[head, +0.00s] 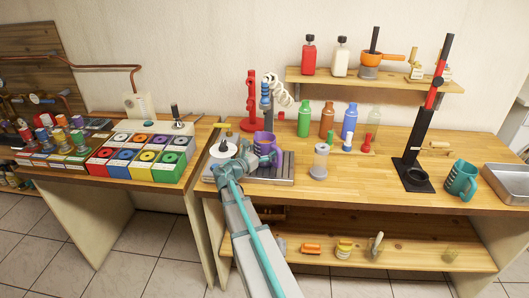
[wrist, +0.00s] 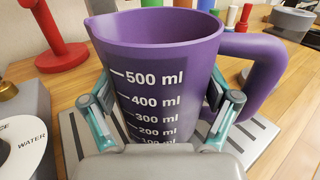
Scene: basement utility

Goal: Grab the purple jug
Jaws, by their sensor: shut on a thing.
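The purple jug (wrist: 165,70) fills the middle of the wrist view, upright, with white millilitre marks on its front and its handle to the right. It stands on or just above a grey slotted drip tray (wrist: 262,135); I cannot tell whether it touches. My gripper (wrist: 165,105) has one finger on each side of the jug body and is shut on it. In the head view the jug (head: 265,146) is at the left end of the right-hand workbench, partly hidden by my gripper (head: 250,158).
A white round-topped item marked WATER (wrist: 22,145) stands close on the left. A red stand (head: 252,100) is behind. A teal jug (head: 461,180) is far right. The bench front centre is clear.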

